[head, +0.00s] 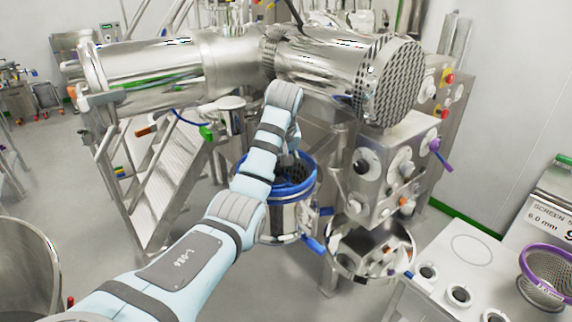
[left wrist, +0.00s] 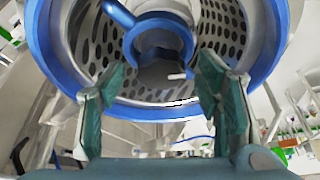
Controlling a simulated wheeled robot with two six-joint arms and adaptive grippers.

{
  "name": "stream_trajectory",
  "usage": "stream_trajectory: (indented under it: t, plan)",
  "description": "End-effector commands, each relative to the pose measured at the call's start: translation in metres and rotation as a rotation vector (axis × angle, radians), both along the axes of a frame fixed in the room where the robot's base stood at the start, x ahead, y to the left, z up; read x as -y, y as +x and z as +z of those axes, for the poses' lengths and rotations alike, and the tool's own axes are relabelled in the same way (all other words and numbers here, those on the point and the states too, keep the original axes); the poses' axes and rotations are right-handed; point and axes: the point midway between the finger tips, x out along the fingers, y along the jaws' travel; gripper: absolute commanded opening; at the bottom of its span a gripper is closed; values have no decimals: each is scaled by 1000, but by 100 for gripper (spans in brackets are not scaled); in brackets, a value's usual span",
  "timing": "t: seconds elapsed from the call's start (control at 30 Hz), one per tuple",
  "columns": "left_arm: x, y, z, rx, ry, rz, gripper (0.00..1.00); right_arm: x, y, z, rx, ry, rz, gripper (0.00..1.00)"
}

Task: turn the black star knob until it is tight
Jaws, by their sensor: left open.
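A small black knob (head: 361,166) sits on the front of the steel gearbox-like housing (head: 385,185), right of my left arm; it is too small to tell whether it is star-shaped. My left arm reaches over a blue-rimmed steel vessel (head: 292,215), and its gripper is mostly hidden behind the arm in the head view. In the left wrist view my left gripper (left wrist: 160,88) is open, with nothing between its fingers. Beyond the fingers are a blue ring (left wrist: 270,78), a perforated metal screen (left wrist: 215,28) and a blue hub (left wrist: 158,28). My right gripper is not in view.
A large steel cylinder (head: 160,75) and a perforated drum end (head: 397,85) stand above the arm. A steel bowl (head: 372,262) is below the housing. A bench with round holders (head: 457,293) and a purple-rimmed screen (head: 545,270) is at right. Steel steps (head: 165,170) are at left.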

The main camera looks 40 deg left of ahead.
Motion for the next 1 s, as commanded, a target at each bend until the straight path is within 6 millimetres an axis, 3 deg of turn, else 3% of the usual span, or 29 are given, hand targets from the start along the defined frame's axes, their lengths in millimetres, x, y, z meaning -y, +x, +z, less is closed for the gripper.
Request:
stream_trajectory:
  t: [0.07,0.37,0.73,1.0]
  plan:
    - [1,0,0,0,0,-1,58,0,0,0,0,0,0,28]
    - [2,1,0,-1,0,-4,10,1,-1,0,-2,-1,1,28]
    - [2,1,-1,-2,-1,-41,10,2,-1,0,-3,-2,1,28]
    - [0,-1,-1,-3,-2,-187,10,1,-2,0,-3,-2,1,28]
